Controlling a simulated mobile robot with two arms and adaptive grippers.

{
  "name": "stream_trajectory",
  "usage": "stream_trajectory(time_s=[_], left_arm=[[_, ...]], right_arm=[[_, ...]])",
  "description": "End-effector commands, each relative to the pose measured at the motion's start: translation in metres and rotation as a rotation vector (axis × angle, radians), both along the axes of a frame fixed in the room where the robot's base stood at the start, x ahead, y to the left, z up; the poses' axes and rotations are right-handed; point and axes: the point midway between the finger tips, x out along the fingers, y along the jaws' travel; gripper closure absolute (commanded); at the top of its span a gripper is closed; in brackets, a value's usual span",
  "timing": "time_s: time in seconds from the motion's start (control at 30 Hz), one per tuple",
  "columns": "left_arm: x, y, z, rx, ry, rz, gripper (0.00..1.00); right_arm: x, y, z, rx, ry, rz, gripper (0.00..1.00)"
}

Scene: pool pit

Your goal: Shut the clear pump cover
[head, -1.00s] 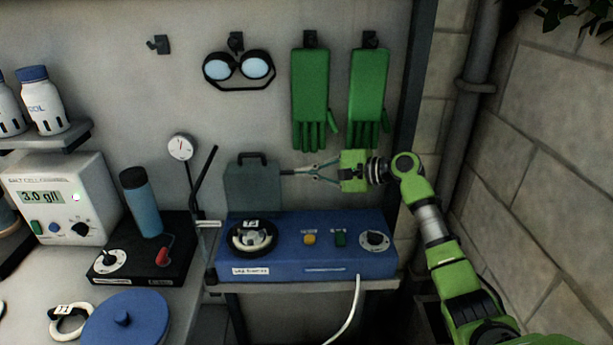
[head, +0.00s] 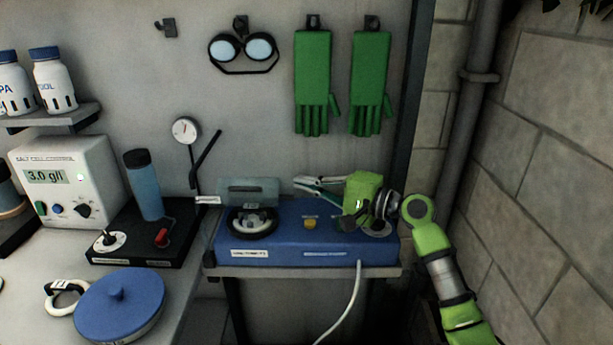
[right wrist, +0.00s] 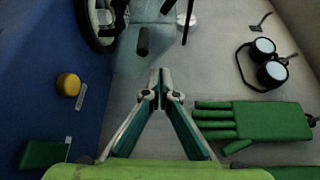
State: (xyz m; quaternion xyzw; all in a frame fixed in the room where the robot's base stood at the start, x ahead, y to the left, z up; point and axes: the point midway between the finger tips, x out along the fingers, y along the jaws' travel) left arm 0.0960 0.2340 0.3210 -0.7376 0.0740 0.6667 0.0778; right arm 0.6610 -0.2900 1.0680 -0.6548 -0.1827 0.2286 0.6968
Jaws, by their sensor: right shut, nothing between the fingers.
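The clear pump cover (head: 262,198) is a grey see-through panel with a dark handle on the blue pump unit (head: 290,253). My right gripper (head: 298,183) is to the right of the cover, fingers pointing left, closed and empty. Its fingertips are close to the cover's right edge; I cannot tell whether they touch. The right wrist view shows the closed fingertips (right wrist: 160,76) near a dark handle bar (right wrist: 143,41). My left gripper is out of view.
A yellow button (head: 310,224) is on the pump unit below my right gripper. Green gloves (head: 313,82) and goggles (head: 243,48) hang on the wall above. A black base with a blue bottle (head: 148,186) stands left. A stone wall is close on the right.

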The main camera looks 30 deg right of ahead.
Motion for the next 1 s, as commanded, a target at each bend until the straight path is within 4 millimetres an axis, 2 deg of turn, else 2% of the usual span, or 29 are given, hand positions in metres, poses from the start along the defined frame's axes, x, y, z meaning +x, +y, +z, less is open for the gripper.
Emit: stream_trajectory(time_s=[0.2, 0.5, 0.73, 1.0], left_arm=[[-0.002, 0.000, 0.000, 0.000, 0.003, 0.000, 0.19], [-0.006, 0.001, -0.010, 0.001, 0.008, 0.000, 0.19], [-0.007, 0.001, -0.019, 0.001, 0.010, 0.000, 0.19], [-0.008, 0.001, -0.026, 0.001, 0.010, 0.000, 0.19]], right_arm=[[-0.020, 0.010, -0.019, 0.001, 0.004, 0.001, 1.00], [-0.039, 0.019, -0.048, 0.001, 0.003, 0.001, 1.00], [-0.047, 0.023, -0.069, 0.001, 0.004, 0.000, 1.00], [-0.051, 0.025, -0.083, 0.001, 0.003, 0.001, 1.00]])
